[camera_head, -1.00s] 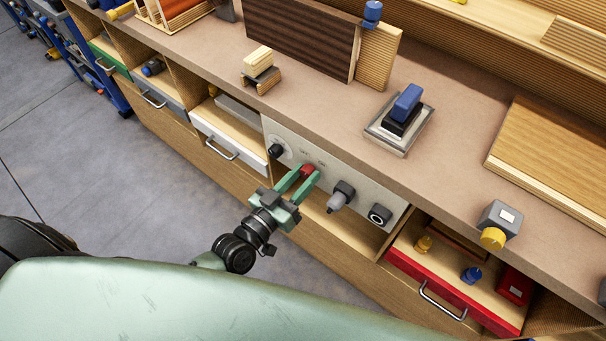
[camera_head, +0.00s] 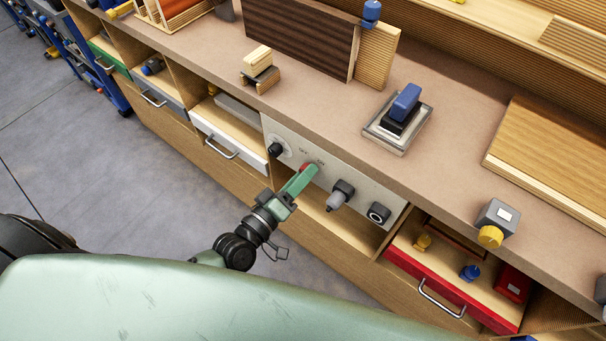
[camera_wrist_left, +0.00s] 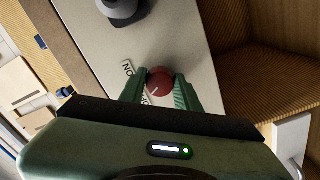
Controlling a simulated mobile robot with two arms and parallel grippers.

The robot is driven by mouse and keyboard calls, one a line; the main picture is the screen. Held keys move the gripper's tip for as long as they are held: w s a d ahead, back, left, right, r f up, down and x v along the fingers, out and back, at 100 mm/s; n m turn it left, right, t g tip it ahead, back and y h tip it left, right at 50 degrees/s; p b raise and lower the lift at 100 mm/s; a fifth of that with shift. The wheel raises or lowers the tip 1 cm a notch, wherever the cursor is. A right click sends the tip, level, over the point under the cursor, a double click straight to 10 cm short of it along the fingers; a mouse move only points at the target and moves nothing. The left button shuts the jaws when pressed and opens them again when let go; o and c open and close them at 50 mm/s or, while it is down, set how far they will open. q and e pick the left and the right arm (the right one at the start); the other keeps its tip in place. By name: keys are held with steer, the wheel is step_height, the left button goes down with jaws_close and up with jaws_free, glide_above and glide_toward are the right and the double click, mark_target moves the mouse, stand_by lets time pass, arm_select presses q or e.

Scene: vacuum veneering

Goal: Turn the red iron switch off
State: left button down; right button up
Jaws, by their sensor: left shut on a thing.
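The red iron switch is a round red knob on the pale control panel (camera_head: 358,205) at the bench front. In the head view only a bit of the red knob (camera_head: 304,167) shows behind my fingers. In the left wrist view the red knob (camera_wrist_left: 159,76) sits between the green fingertips, with a short white line on its face and an "ON" label (camera_wrist_left: 127,68) beside it. Another label is partly hidden by the gripper. My left gripper (camera_head: 308,175) is shut on the knob, one finger on each side. My right gripper is not in view.
On the same panel are a black knob (camera_head: 275,149), a grey plug (camera_head: 340,195) and a black round socket (camera_head: 379,213). A blue-handled iron (camera_head: 405,106) rests on the bench above. A red drawer (camera_head: 435,285) stands open at right, a white one (camera_head: 230,140) at left.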

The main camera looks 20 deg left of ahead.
arm_select(q)
steer(key=shift+n, duration=0.3)
steer(key=c, duration=1)
jaws_free()
steer(key=v, duration=0.8)
steer(key=shift+b, duration=0.4)
